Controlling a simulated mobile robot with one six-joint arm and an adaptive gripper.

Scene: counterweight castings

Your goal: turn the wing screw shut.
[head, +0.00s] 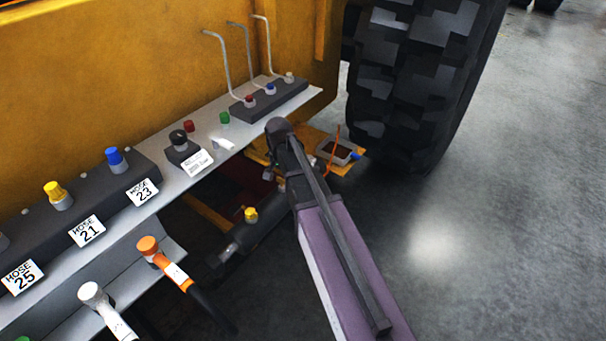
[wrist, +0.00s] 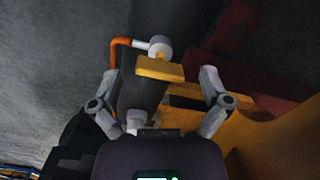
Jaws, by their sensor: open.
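In the wrist view, a flat yellow bar (wrist: 160,68), which looks like the wing of the wing screw, lies between my fingertips, with clear gaps on both sides. A pale round cap (wrist: 160,46) sits just beyond it. My gripper (wrist: 159,76) is open and empty, one finger on each side of the bar. I cannot tell how far below the fingertips the bar is. In the head view, a yellow knob (head: 251,214) on a dark cylinder (head: 258,232) may be the same part.
An orange pipe (wrist: 118,50) bends beside the cap. In the head view, a grey shelf (head: 172,198) with hose ports runs along the yellow machine, left of my arm. A small tray (head: 340,150) and large tyre (head: 415,80) stand beyond. Floor at right is clear.

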